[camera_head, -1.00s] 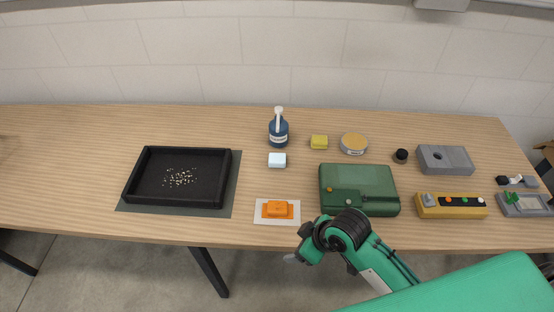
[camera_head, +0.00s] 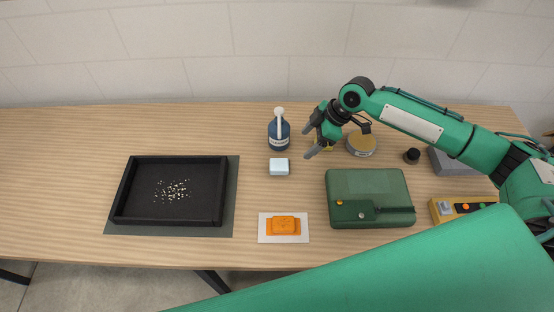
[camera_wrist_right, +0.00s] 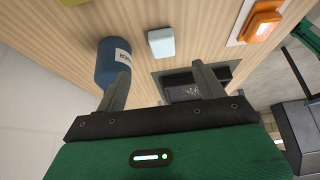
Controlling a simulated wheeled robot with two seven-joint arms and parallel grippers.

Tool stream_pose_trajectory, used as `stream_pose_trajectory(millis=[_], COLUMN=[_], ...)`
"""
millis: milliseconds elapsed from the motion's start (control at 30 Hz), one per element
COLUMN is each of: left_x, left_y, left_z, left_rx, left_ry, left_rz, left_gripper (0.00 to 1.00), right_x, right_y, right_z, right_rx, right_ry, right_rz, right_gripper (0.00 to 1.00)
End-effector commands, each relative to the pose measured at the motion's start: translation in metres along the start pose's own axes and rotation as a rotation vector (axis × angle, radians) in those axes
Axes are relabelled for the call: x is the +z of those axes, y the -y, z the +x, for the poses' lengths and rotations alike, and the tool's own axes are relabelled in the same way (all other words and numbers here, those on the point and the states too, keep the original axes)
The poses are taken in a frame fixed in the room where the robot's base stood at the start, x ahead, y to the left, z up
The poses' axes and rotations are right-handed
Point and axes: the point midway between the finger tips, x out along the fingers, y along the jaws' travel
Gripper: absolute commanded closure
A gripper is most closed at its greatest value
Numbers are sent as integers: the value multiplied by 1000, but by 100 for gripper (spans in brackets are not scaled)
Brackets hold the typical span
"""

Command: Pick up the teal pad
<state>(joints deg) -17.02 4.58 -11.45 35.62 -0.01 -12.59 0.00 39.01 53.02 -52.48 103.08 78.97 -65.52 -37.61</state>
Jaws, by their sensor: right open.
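The pad (camera_head: 279,167) is a small block that looks pale blue, lying on the table in front of the blue pump bottle (camera_head: 279,133). It also shows in the right wrist view (camera_wrist_right: 161,42), beyond the fingertips and between their lines. My right gripper (camera_head: 310,141) is open and empty, above the table to the right of the pad and bottle, apart from both. Its two fingers show in the right wrist view (camera_wrist_right: 160,74). My left gripper is out of view.
A round tin (camera_head: 361,147), green case (camera_head: 368,185) and orange piece on a white card (camera_head: 265,236) stand nearby. A black tray (camera_head: 122,192) is at left. The table between tray and pad is clear.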

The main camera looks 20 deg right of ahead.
Motion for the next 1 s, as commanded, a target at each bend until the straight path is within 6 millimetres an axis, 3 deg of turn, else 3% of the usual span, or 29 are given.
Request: stream_pose_trajectory(millis=[400,733,1000], left_x=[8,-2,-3], left_y=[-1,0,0], left_z=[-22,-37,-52], left_rx=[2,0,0], left_ry=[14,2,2], left_rz=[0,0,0], left_gripper=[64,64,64], right_x=[-2,-9,-13], right_y=[0,1,2], right_z=[70,94,128], right_rx=[-3,-2,-2], right_ry=[-1,-1,0], right_rz=[2,0,2], right_gripper=[29,29,29])
